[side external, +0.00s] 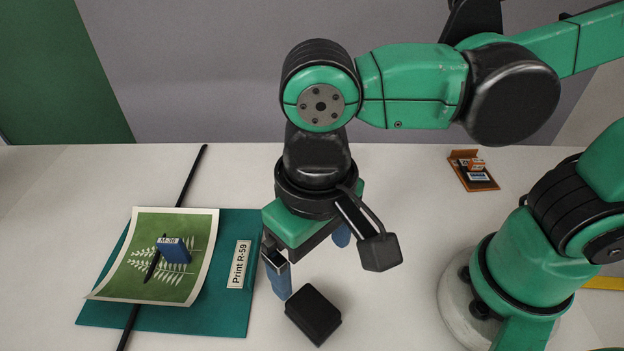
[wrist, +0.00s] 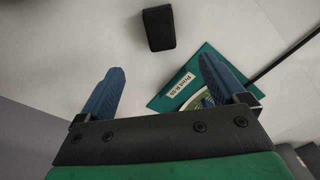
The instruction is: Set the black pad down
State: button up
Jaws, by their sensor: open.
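The black pad (side external: 313,315) is a small dark block lying on the white table, right of the teal folder. In the wrist view the black pad (wrist: 159,28) is beyond the fingertips, with bare table around it. My gripper (side external: 312,270) points down with its two blue fingers spread. In the wrist view my gripper (wrist: 162,66) shows a wide empty gap between the fingers. The pad appears apart from both fingers. In the side view the wrist hides part of the far finger.
A teal folder (side external: 215,322) labelled "Print R-59" bears a curled green fern print (side external: 190,285) with a blue block (side external: 174,250) on it. A black rod (side external: 192,175) runs under the folder. An orange tray (side external: 460,178) with small items stands back right. Table right of the pad is clear.

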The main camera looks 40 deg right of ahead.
jog(key=w+d+t, duration=0.3)
jog(key=w+d, duration=0.1)
jog(key=d, duration=0.4)
jog(key=w+d+r+t, duration=0.1)
jog(key=w+d+t, duration=0.3)
jog(key=d, duration=0.5)
jog(key=shift+w+d, duration=0.25)
jog(key=shift+w, duration=0.35)
jog(key=shift+r, duration=0.1)
